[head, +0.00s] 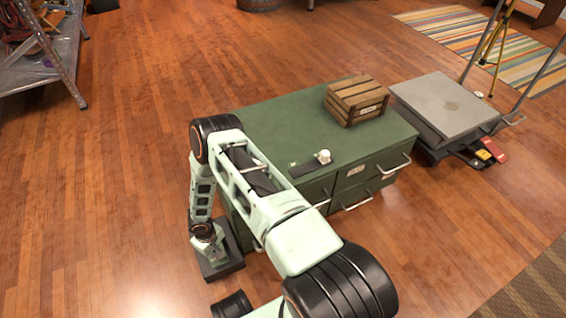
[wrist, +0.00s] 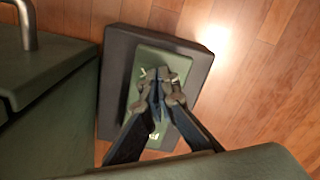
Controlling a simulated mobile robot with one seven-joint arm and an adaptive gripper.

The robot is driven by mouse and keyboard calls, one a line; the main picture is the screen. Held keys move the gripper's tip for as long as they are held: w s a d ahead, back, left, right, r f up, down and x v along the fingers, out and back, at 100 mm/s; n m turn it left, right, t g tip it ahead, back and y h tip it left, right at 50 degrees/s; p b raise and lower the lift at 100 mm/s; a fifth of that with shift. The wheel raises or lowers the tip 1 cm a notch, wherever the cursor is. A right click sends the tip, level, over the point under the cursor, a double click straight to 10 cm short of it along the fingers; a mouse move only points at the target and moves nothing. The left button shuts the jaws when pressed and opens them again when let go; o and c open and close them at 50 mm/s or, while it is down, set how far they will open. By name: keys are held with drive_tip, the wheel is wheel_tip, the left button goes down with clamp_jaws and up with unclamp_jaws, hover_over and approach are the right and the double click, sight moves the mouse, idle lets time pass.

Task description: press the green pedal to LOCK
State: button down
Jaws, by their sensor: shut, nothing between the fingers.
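The green pedal (wrist: 146,62) is a flat green plate with small white marks on a dark, rectangular base (wrist: 115,62) on the wooden floor. In the head view the dark base (head: 233,263) lies beside the green cabinet, at the lower left, with the pedal mostly hidden by my arm. My gripper (wrist: 161,76) points down over the middle of the pedal, its fingers shut and empty. It also shows in the head view (head: 211,251). I cannot tell whether the fingertips touch the plate. The white marks are too small to read.
The green cabinet (head: 265,122) stands right beside the base. On it are a wooden crate (head: 349,112) and a small white-knobbed item (head: 324,156). A grey platform (head: 440,103) with yellow (head: 484,155) and red (head: 496,148) parts stands at right.

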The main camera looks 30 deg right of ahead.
drive_tip(key=shift+f, duration=0.25)
drive_tip(key=shift+r, duration=0.15)
wheel_tip(320, 180, up, 9)
drive_tip(key=p, duration=0.6)
idle(0.5)
